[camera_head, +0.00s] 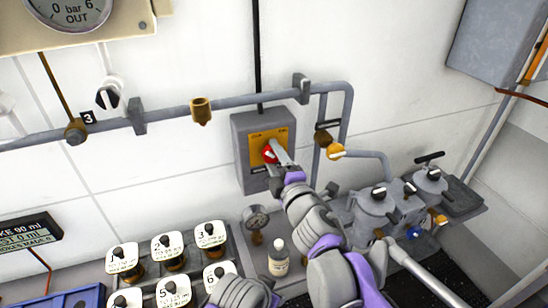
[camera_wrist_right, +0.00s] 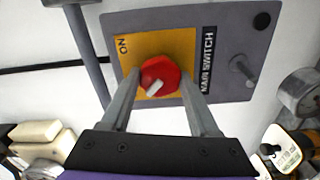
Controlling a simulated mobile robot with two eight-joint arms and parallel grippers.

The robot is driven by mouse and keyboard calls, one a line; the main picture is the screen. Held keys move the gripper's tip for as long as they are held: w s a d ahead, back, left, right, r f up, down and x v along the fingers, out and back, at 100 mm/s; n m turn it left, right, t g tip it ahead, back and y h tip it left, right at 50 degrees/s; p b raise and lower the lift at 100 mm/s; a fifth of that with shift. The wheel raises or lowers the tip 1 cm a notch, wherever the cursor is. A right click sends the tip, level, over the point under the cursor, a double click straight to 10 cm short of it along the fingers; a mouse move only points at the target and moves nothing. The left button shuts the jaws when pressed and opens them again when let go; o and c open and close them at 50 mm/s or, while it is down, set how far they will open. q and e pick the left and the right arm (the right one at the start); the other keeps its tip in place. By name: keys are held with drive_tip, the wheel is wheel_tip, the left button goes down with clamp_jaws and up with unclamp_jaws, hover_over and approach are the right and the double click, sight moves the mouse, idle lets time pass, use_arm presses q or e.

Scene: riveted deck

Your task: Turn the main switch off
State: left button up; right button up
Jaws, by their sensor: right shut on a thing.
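The main switch is a grey box (camera_head: 243,148) on the white wall with a yellow plate (camera_head: 259,136) and a red knob (camera_head: 268,154). In the right wrist view the red knob (camera_wrist_right: 160,72) shows between my fingers, with a white pointer mark on its lower left part. The yellow plate (camera_wrist_right: 143,52) reads ON at its upper left corner, and a black label (camera_wrist_right: 208,60) reads MAIN SWITCH. My right gripper (camera_head: 275,153) is shut on the red knob, one finger on each side of it. My left gripper is not in view.
A grey pipe (camera_head: 180,113) with a brass fitting (camera_head: 201,110) runs along the wall above the box. Below stand a gauge (camera_head: 256,217), a small bottle (camera_head: 278,257) and several numbered jars (camera_head: 170,253). Grey canisters (camera_head: 374,211) stand to the right of my arm.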

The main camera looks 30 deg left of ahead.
drive_tip(key=o, duration=1.4)
drive_tip(key=shift+c, duration=0.2)
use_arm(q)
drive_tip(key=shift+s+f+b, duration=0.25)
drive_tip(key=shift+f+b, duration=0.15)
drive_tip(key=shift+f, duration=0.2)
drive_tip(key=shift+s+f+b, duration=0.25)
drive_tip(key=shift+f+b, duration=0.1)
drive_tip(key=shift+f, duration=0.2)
use_arm(e)
drive_tip(key=v, duration=1)
drive_tip(key=shift+s+d, duration=0.25)
drive_tip(key=shift+s, duration=0.05)
